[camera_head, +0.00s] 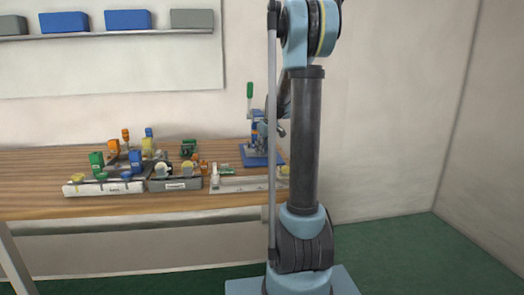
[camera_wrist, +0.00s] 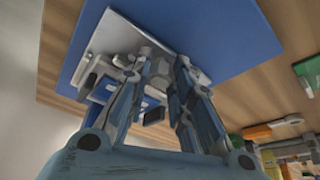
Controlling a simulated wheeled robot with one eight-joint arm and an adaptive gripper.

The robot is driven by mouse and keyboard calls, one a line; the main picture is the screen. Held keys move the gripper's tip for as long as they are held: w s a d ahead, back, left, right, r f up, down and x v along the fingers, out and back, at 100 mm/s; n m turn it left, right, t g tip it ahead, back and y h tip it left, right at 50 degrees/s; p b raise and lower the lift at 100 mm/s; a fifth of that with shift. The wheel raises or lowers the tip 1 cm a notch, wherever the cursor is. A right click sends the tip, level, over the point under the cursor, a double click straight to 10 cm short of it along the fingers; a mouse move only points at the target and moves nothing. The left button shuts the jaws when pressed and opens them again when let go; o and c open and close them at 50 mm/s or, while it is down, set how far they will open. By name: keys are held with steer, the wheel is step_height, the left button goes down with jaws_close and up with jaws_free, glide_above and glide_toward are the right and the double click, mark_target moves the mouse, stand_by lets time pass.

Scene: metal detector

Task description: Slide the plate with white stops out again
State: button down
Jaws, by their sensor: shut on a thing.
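In the wrist view, a light grey plate with white stops (camera_wrist: 116,32) lies over a larger blue base (camera_wrist: 232,38). White blocks and rounded white parts show along its near side. My gripper (camera_wrist: 160,63) reaches to this near side, with its two fingers close around a small pale part of the plate. The exact contact is partly hidden by the fingertips. In the head view, the blue base (camera_head: 256,160) stands at the right end of the wooden table, partly hidden by my arm. A fixture with a green upright handle (camera_head: 250,91) rises there.
A white tray (camera_head: 108,188) and a grey tray (camera_head: 174,185) with several coloured parts stand on the table to the left. A long pale tray (camera_head: 238,185) lies in front of the base. Bins (camera_head: 127,19) sit on a wall shelf.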

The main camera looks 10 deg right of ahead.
steer(key=s, duration=1.4)
steer(key=shift+s, duration=0.15)
steer(key=c, duration=1.7)
jaws_free()
steer(key=v, duration=1.2)
